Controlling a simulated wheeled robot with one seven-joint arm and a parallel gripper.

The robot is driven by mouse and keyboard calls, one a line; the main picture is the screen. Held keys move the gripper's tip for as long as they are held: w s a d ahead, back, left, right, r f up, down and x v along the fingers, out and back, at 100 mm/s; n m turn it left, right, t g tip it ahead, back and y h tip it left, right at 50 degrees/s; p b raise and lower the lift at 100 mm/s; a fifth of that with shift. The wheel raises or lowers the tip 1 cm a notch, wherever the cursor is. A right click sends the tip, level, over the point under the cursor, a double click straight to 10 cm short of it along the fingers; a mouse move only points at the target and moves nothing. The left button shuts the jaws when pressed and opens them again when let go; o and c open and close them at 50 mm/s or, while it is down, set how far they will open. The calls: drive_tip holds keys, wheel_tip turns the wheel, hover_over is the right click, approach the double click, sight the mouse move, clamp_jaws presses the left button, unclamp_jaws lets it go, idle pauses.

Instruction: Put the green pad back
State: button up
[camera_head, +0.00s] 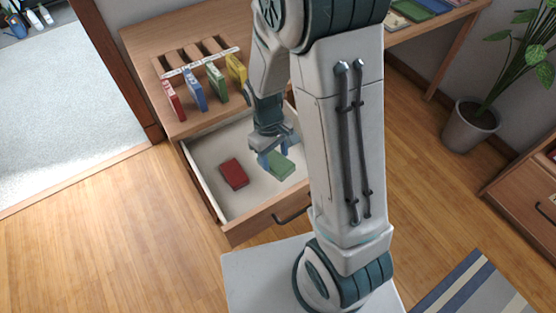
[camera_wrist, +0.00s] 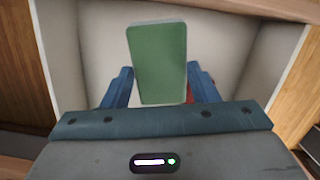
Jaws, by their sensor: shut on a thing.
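A green pad (camera_head: 282,168) is at the open drawer (camera_head: 226,229), within its walls as seen in the head view. My gripper (camera_head: 271,155) points down there and is shut on this pad. In the wrist view the green pad (camera_wrist: 158,60) stands out between the two blue fingers of my gripper (camera_wrist: 160,88), its broad face toward the camera. Whether it touches the drawer floor, I cannot tell. Another green pad (camera_head: 217,84) stands upright on the desk, by the wooden rack (camera_head: 196,56).
A dark red pad (camera_head: 233,174) lies flat in the drawer, left of my gripper. A red (camera_head: 173,100), a blue (camera_head: 195,90) and a yellow pad (camera_head: 236,69) stand upright by the rack. The desk front edge overhangs the drawer's back. A potted plant (camera_head: 472,125) stands right.

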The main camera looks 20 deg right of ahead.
drive_tip(key=shift+m+t+y, duration=0.3)
drive_tip(key=shift+m+t, duration=0.3)
drive_tip(key=shift+m, duration=0.3)
drive_tip(key=w+a, duration=0.1)
drive_tip(key=w+a+f+b, duration=0.1)
drive_tip(key=a, duration=0.1)
drive_tip(key=shift+a+f, duration=0.1)
drive_tip(key=shift+f, duration=0.1)
drive_tip(key=shift+w+a+b, duration=0.3)
drive_tip(key=shift+b, duration=0.05)
drive_tip(key=shift+w+d+f+m, duration=0.1)
drive_tip(key=shift+w+m, duration=0.15)
drive_tip(key=shift+m, duration=0.05)
drive_tip(key=w+d+f, duration=0.4)
drive_tip(key=w+d, duration=0.1)
drive_tip(key=w+d+f+b, duration=0.1)
drive_tip(key=w+d+f, duration=0.1)
drive_tip(key=w, duration=0.1)
drive_tip(key=shift+w+d+f, duration=0.1)
drive_tip(key=shift+d+f, duration=0.2)
drive_tip(key=shift+o, duration=0.2)
drive_tip(key=shift+f+b, duration=0.35)
drive_tip(key=shift+f, duration=1.65)
drive_tip(key=o, duration=0.8)
drive_tip(key=shift+o, duration=0.2)
drive_tip(key=shift+r, duration=0.1)
